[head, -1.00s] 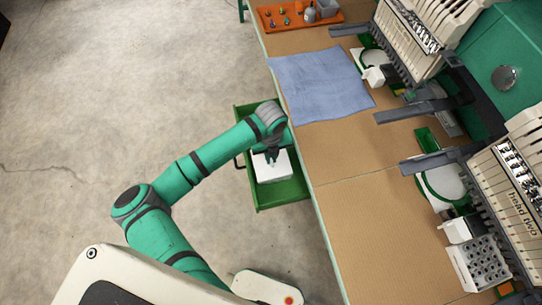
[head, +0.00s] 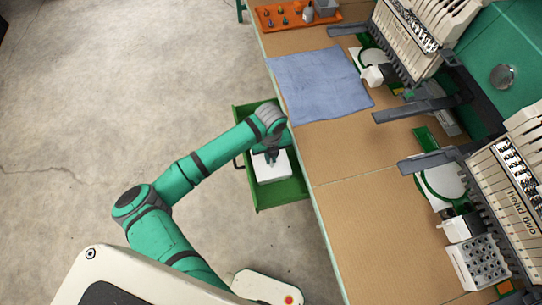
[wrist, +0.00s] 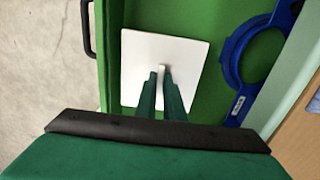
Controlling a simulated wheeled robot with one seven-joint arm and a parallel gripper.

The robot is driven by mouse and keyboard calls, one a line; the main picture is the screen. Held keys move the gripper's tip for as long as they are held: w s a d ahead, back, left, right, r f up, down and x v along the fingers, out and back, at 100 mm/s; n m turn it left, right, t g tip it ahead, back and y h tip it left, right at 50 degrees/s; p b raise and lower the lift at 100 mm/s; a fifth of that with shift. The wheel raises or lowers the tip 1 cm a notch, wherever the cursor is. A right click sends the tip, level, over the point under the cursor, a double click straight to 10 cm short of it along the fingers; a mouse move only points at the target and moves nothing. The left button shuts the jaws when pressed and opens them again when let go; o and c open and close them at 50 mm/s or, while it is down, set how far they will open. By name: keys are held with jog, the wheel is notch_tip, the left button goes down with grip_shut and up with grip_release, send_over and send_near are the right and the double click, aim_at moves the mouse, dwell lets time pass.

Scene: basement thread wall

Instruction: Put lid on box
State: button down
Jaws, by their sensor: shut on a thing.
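The white lid (wrist: 185,55) shows as a flat square in the wrist view, inside the outline of the green drawer. My gripper (wrist: 162,72) is shut on the small light knob at the lid's middle. In the head view, my gripper (head: 270,158) is over a white box shape (head: 273,172) in the open drawer. The lid covers the view from above, so I cannot tell whether it rests on the box or is just above it.
The green drawer (head: 262,203) stands pulled out from the workbench (head: 352,150). A blue ring-shaped part (wrist: 232,62) lies in the drawer right of the lid. A blue cloth (head: 318,85) and an orange tray (head: 290,18) lie on the bench, with embroidery machines at the right.

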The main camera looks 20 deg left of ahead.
jog(key=c, duration=1.8)
grip_release()
notch_tip(320, 180, up, 11)
jog(key=shift+f, duration=0.15)
